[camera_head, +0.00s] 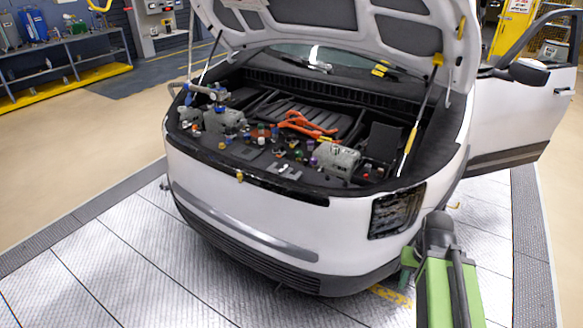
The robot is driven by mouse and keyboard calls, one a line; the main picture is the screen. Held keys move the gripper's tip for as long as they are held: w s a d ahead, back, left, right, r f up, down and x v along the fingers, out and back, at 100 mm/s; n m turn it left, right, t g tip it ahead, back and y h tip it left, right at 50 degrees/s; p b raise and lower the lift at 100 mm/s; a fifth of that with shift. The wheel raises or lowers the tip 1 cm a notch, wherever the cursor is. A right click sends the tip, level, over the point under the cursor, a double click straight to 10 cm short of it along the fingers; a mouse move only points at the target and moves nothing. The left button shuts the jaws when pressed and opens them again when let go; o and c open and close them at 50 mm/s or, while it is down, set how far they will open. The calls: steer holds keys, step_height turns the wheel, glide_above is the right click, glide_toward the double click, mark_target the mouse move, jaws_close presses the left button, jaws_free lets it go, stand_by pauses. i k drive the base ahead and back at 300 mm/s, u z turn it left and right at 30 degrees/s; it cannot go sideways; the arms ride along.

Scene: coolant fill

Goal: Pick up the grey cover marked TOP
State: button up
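No cover with a readable TOP mark can be made out. Two small grey pieces (285,170) lie at the front middle of the open engine bay, too small to show any lettering. I cannot tell whether either is the cover. My green and dark arm rises at the lower right, in front of the car's right headlight. No gripper fingertips can be seen, so its opening is not shown.
A white car (250,215) stands with its hood (450,35) propped up. Its bay holds orange cables (308,124), grey units (336,158) and several coloured caps. A car door (510,110) stands open at right. A workbench (70,65) is at back left. The front-left floor is clear.

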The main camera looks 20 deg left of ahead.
mark_target(285, 170)
steer(key=k, duration=0.65)
steer(key=u, duration=0.5)
steer(key=i, duration=0.85)
steer(key=u, duration=1.25)
steer(key=i, duration=1.8)
steer(key=u, duration=0.2)
